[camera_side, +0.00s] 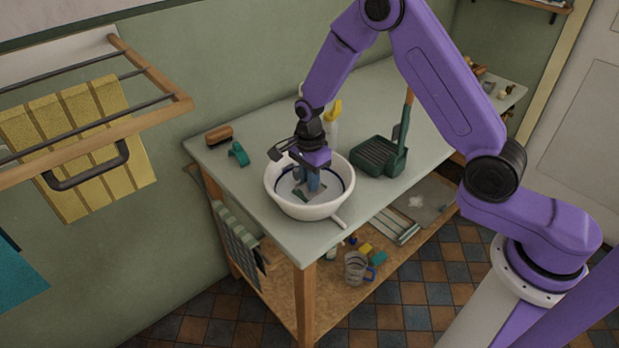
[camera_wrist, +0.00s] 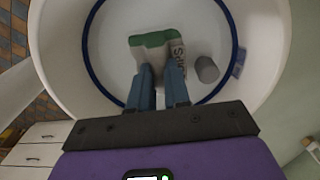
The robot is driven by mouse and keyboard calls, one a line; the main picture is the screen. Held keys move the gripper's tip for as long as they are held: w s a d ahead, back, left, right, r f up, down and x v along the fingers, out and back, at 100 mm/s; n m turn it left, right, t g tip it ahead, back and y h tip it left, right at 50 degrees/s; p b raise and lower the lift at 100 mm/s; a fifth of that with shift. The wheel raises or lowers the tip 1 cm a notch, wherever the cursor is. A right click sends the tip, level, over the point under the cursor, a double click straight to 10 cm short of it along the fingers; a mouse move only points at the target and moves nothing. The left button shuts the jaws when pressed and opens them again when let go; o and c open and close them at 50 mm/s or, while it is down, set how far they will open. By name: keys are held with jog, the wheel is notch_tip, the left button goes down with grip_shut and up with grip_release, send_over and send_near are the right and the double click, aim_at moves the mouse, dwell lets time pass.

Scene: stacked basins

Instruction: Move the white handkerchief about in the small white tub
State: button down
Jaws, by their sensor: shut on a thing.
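The small white tub (camera_side: 298,207) with a dark blue ring inside stands near the front corner of the table; it fills most of the wrist view (camera_wrist: 52,62). My gripper (camera_side: 311,185) points down into it, its blue fingers (camera_wrist: 158,76) close together. They are shut on the near edge of a flat green and pale grey piece with dark lettering (camera_wrist: 150,45) on the tub's floor. No plain white handkerchief shows; I cannot tell whether this piece is the handkerchief. A small grey cylinder (camera_wrist: 207,69) lies to its right in the tub.
A dark green dustpan (camera_side: 378,156) stands right of the tub, and a yellow-topped bottle (camera_side: 334,115) behind it. A brush (camera_side: 218,135) and a teal item (camera_side: 238,153) lie at the left. A pale handle (camera_side: 339,222) juts out at the tub's front. The table's front edge is close.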

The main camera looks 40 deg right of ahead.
jog(key=shift+f, duration=0.25)
jog(key=shift+a, duration=0.1)
jog(key=shift+a, duration=0.6)
jog(key=shift+d, duration=0.1)
jog(key=shift+d, duration=1.35)
